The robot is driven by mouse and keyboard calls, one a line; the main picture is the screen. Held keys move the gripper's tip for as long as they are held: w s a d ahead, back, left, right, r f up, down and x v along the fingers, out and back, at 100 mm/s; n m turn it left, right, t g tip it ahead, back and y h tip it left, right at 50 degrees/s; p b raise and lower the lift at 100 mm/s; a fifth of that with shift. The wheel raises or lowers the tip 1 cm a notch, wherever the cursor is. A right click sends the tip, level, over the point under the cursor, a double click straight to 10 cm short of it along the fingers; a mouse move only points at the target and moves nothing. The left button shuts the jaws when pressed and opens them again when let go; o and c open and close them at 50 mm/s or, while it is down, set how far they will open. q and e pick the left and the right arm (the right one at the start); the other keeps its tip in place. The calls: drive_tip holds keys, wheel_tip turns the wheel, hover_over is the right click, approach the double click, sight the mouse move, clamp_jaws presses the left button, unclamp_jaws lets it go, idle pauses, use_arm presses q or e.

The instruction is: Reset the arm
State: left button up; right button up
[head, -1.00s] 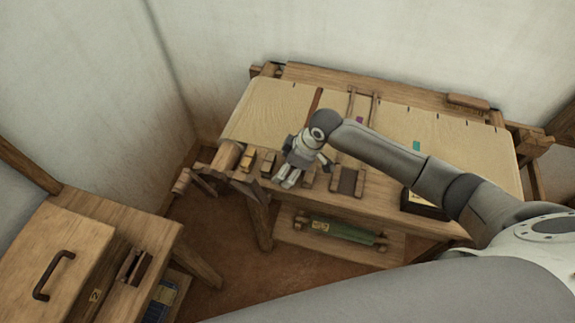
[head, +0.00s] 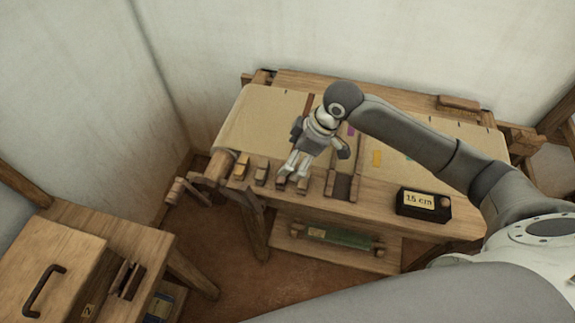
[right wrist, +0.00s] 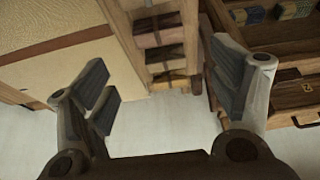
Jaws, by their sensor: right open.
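My right arm comes in from the right in the head view. Its gripper (head: 291,174) points down over the front edge of the loom (head: 390,202), close to a row of small wooden blocks (head: 261,172). In the right wrist view the two fingers of the right gripper (right wrist: 168,95) stand wide apart with nothing between them. Beyond them show the blocks (right wrist: 160,38) and the cream cloth (right wrist: 60,66). I cannot tell from the head view whether a finger touches a block. My left gripper is not in view.
A black box marked "15 cm" (head: 423,204) stands at the loom's front right. A green roll (head: 340,237) lies on the lower shelf. A wooden cabinet (head: 140,240) with a dark handle stands at lower left. Pale walls close the back and left. Floor between cabinet and loom is clear.

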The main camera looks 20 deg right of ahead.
drive_tip(key=shift+v, duration=1.05)
